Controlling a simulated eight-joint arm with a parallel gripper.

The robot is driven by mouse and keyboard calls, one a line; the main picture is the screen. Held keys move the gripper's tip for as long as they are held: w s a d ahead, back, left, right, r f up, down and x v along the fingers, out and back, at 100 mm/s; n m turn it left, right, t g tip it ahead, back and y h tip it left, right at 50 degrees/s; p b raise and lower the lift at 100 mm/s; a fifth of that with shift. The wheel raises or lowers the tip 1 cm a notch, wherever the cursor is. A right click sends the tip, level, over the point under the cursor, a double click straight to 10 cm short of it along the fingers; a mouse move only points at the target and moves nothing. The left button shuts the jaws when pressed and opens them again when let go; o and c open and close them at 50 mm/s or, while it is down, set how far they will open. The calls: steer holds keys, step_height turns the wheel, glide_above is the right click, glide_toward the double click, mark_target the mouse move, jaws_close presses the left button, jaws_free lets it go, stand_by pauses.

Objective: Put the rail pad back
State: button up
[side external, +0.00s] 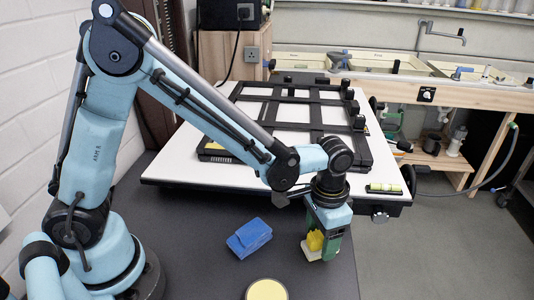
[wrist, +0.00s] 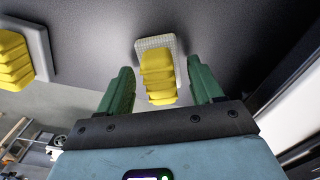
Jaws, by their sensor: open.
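A yellow ribbed block on a pale textured base, which looks like the rail pad (side external: 315,241), stands on the dark bench top under my gripper. It also shows in the wrist view (wrist: 158,76), with the pale base beyond the yellow ribs. My gripper (side external: 326,246) points down at it with green fingers. In the wrist view my gripper (wrist: 161,86) is open, one finger on each side of the yellow block, with a visible gap on both sides. In the side view the near finger hides part of the block.
A blue block (side external: 249,238) and a round yellow-topped item (side external: 267,290) are on the bench. The white board (side external: 165,170) bears a black frame (side external: 300,95) and a level vial (side external: 384,188).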

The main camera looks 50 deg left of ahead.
steer(key=shift+r, duration=0.1)
steer(key=shift+r, duration=3.9)
step_height(320, 180, up, 12)
steer(key=shift+a, duration=0.1)
steer(key=s+a+f+n+t, duration=0.2)
steer(key=s+a+f+t, duration=0.1)
steer(key=a, duration=0.4)
steer(key=s+a+f+n+t, duration=0.2)
steer(key=s+a+f+t, duration=0.2)
steer(key=a, duration=0.4)
steer(key=shift+f, duration=0.45)
